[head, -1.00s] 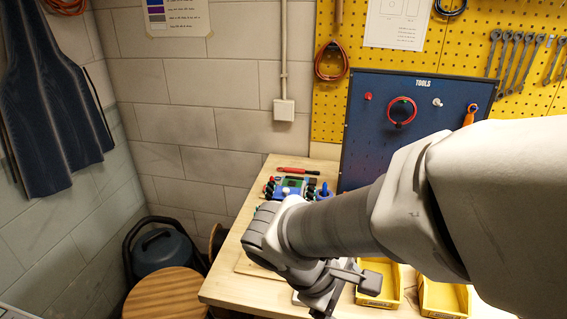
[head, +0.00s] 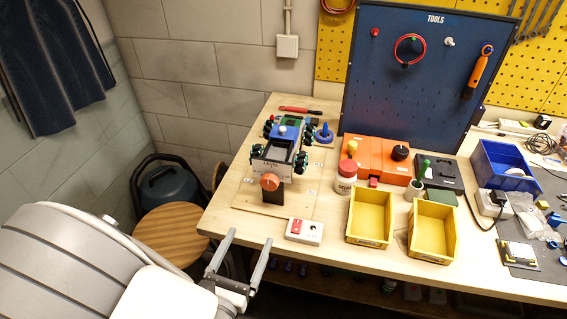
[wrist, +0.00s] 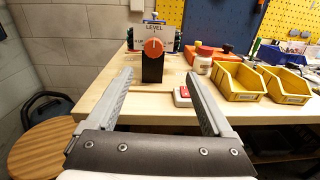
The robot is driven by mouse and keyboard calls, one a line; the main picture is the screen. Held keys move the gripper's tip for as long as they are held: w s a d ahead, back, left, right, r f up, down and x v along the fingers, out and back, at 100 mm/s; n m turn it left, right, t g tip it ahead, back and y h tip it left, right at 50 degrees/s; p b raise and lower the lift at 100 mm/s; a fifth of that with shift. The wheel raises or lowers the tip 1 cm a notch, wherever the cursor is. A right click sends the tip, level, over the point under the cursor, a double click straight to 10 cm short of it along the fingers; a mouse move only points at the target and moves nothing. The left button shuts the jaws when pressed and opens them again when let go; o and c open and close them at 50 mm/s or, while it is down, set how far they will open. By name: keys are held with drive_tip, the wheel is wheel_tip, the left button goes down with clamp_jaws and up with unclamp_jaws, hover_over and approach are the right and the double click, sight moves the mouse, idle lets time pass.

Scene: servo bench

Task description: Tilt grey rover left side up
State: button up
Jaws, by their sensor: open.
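The rover (head: 284,146) stands on the bench with a grey deck, blue and green parts and dark wheels with teal hubs. Its near side is partly hidden by a white panel. In the wrist view this panel (wrist: 153,28) reads "LEVEL" and carries an orange round knob (wrist: 153,46), on a black post (wrist: 152,70). The knob also shows in the head view (head: 270,182). My gripper (head: 249,238) is open and empty, in front of the bench's near edge, apart from the knob. In the wrist view its fingers (wrist: 160,75) point towards the post, one on each side.
A white box with a red button (head: 304,231) sits right of the post, near the front edge. Yellow bins (head: 370,240), a white jar (head: 346,178) and an orange case (head: 377,157) stand further right. A round stool (head: 160,232) is left of the bench.

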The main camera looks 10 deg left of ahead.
drive_tip(key=p, duration=0.2)
approach(268, 184)
drive_tip(key=shift+n+y, duration=0.3)
drive_tip(key=w, duration=0.6)
drive_tip(key=w+d, duration=0.1)
drive_tip(key=w, duration=0.2)
drive_tip(key=shift+w+d+f, duration=0.1)
drive_tip(key=shift+w+f, duration=0.05)
drive_tip(key=shift+w, duration=0.1)
clamp_jaws()
